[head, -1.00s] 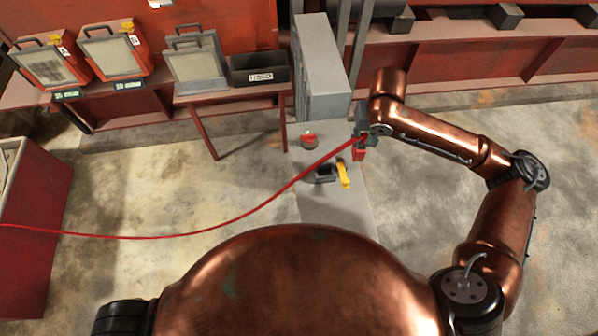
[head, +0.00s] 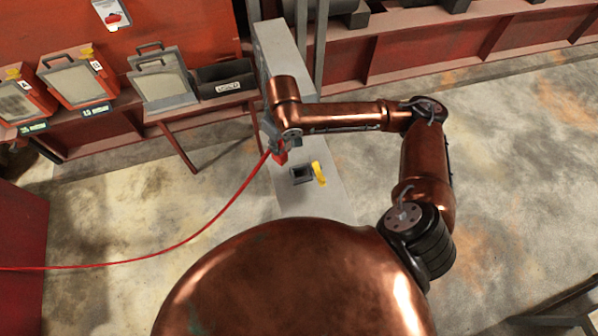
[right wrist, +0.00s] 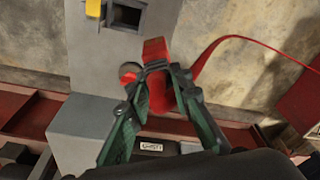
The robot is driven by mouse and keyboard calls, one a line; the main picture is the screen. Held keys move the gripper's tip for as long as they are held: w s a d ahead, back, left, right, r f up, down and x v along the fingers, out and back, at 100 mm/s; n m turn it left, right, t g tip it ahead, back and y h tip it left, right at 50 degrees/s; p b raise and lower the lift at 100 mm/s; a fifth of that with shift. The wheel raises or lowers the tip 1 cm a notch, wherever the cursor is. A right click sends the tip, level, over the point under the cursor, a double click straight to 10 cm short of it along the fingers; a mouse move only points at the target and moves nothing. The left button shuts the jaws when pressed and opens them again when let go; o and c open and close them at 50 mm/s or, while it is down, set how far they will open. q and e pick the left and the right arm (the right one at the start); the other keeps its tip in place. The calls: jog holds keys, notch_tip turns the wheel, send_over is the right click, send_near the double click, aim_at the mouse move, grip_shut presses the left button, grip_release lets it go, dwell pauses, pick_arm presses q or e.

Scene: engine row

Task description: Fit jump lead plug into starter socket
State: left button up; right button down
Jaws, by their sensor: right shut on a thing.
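The red jump lead plug (head: 280,156) is held in my right gripper (head: 275,140), with its red cable trailing left. In the right wrist view the plug (right wrist: 155,52) sticks out beyond the dark green fingers of the right gripper (right wrist: 160,72), which are shut on it. The starter socket (head: 301,174) is a dark grey box with a square opening, on the grey plinth. The plug is apart from it, up and left in the head view. The socket also shows in the right wrist view (right wrist: 127,14), with a yellow flap (right wrist: 94,8) beside it. My left gripper is not in view.
A round red knob (right wrist: 128,74) is close beside the fingers. A red-brown bench (head: 205,108) with cases and a black bin (head: 224,76) is on the left. Floor on the right is clear.

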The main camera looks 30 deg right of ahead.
pick_arm(q)
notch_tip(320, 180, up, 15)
jog(key=p, duration=1.3)
pick_arm(e)
jog(key=s+a+r+n+g+y, duration=0.1)
jog(key=s+n, duration=0.5)
jog(key=s, duration=0.2)
jog(key=s+a+r+n, duration=0.1)
jog(key=s+r+n, duration=0.1)
jog(key=s+n, duration=0.45)
pick_arm(q)
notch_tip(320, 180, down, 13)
jog(key=b, duration=1.2)
pick_arm(e)
jog(key=w+d+f, duration=0.8)
jog(key=w+f, duration=0.2)
jog(key=f, duration=0.3)
jog(key=shift+w+f, duration=0.3)
jog(key=shift+w, duration=0.05)
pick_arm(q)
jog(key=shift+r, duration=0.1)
